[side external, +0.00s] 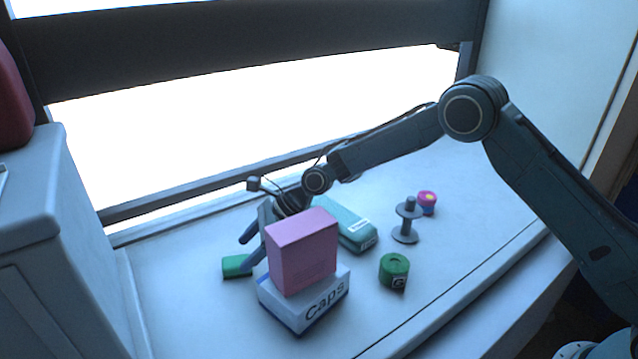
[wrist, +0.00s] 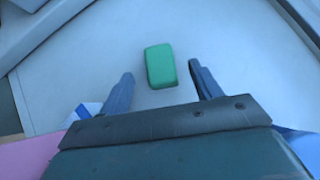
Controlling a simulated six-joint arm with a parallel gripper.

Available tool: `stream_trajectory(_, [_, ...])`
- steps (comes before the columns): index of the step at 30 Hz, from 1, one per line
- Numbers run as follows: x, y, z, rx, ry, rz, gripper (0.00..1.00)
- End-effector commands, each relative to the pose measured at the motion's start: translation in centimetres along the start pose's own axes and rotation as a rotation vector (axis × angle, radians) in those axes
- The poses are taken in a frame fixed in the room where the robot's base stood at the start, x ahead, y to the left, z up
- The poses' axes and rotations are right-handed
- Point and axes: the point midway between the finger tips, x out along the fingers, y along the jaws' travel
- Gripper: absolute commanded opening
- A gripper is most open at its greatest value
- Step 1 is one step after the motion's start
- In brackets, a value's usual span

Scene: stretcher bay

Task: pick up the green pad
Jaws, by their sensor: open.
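The green pad (wrist: 160,66) is a small rounded block lying flat on the pale surface. In the wrist view it lies just beyond the gap between my fingertips. In the side external view the green pad (side external: 235,267) shows behind and left of the pink box, partly covered by a finger. My gripper (wrist: 160,82) is open and empty, with one finger on each side of the line to the pad. In the side external view my gripper (side external: 246,252) reaches down behind the pink box, which hides part of it.
A pink box (side external: 303,252) stands on a white "Caps" box (side external: 312,307) close beside my gripper. A teal packet (side external: 347,222), a green roll (side external: 394,270), a grey spool (side external: 407,222) and a small pink-and-blue roll (side external: 427,202) stand to the right. A grey cabinet (side external: 60,240) is at left.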

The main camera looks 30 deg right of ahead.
Motion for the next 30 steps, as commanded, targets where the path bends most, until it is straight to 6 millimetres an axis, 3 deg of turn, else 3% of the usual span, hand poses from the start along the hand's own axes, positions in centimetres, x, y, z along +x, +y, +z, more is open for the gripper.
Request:
stream_trajectory(6, [2.9,0.1,0.0,0.000,-0.001,0.002,0.64])
stream_trajectory(12, [4.5,0.0,0.0,0.000,0.000,0.001,0.64])
stream_trajectory(29, [4.7,0.0,0.0,0.000,0.000,0.000,0.64])
stream_trajectory(30, [4.7,0.0,0.0,0.000,0.000,0.000,0.60])
